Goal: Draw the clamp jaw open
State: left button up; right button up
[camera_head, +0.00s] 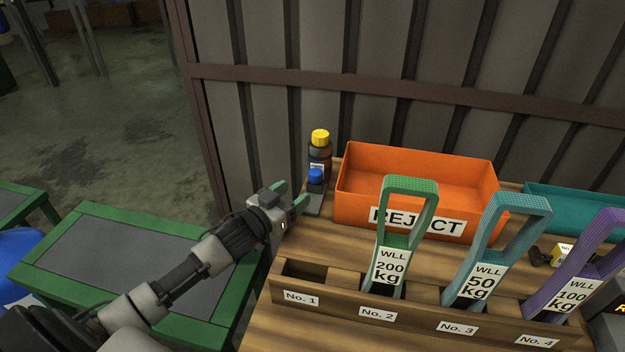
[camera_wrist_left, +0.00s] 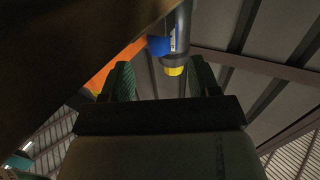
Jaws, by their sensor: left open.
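My left gripper (camera_head: 291,195) is open and empty at the left end of the wooden bench (camera_head: 330,228). I cannot clearly make out a clamp jaw. My right gripper is not in view.
An orange REJECT bin (camera_head: 350,205) is to the right. A wooden rack (camera_head: 410,320) in front holds green, teal and purple shackle-like loops; slot No. 1 is empty. A green-framed table (camera_head: 130,265) is at left.

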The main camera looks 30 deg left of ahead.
aim_at(311, 182)
pick_arm(q)
jog(key=x, duration=0.4)
jog(key=shift+x, duration=1.05)
jog(key=shift+w+d+f, duration=0.1)
jog(key=shift+w+d, duration=0.1)
jog(key=shift+w, duration=0.3)
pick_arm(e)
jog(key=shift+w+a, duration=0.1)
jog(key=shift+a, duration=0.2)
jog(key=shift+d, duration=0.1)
